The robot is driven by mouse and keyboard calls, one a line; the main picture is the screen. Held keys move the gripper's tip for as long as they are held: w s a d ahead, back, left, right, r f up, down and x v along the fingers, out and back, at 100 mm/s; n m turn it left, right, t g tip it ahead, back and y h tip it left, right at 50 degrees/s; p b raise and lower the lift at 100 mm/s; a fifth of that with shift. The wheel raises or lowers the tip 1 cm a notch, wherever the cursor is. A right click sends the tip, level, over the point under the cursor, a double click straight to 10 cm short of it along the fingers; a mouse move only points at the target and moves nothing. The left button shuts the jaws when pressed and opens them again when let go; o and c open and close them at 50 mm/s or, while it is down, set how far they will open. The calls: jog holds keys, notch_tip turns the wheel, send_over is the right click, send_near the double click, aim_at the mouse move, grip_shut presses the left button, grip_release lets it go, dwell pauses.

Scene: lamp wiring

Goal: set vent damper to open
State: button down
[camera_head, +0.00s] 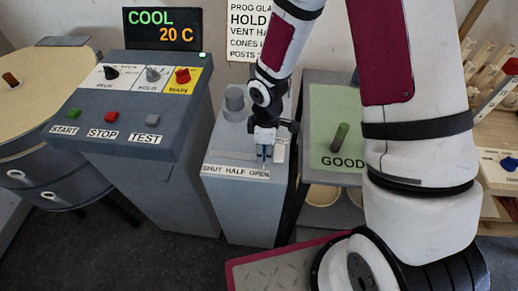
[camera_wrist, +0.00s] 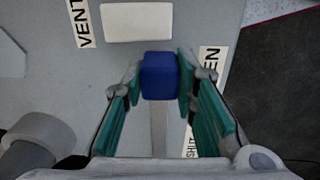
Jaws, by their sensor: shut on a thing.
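The vent damper's lever has a blue block-shaped knob (camera_wrist: 159,76) on a pale bar (camera_wrist: 158,130), seen in the wrist view. My gripper (camera_wrist: 158,80) has its teal fingers on both sides of the knob and is shut on it. In the head view my gripper (camera_head: 265,152) reaches down onto the grey damper box, near the right, OPEN end of the "SHUT HALF OPEN" label (camera_head: 236,172). In the wrist view the knob sits beside the label's "EN" letters (camera_wrist: 210,62); my right finger hides the label's middle.
A grey cylinder (camera_head: 235,99) stands at the back of the damper box. A control console (camera_head: 140,110) with a COOL 20 C display (camera_head: 151,29) stands to the left. A green GOOD panel (camera_head: 320,125) with an upright post is close on the right. A round tan vessel (camera_head: 40,65) is far left.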

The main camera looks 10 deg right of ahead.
jog(key=shift+d, duration=0.25)
jog(key=c, duration=1.3)
grip_release()
jog(key=shift+r, duration=0.25)
notch_tip(320, 180, up, 12)
jog(key=shift+f, duration=0.2)
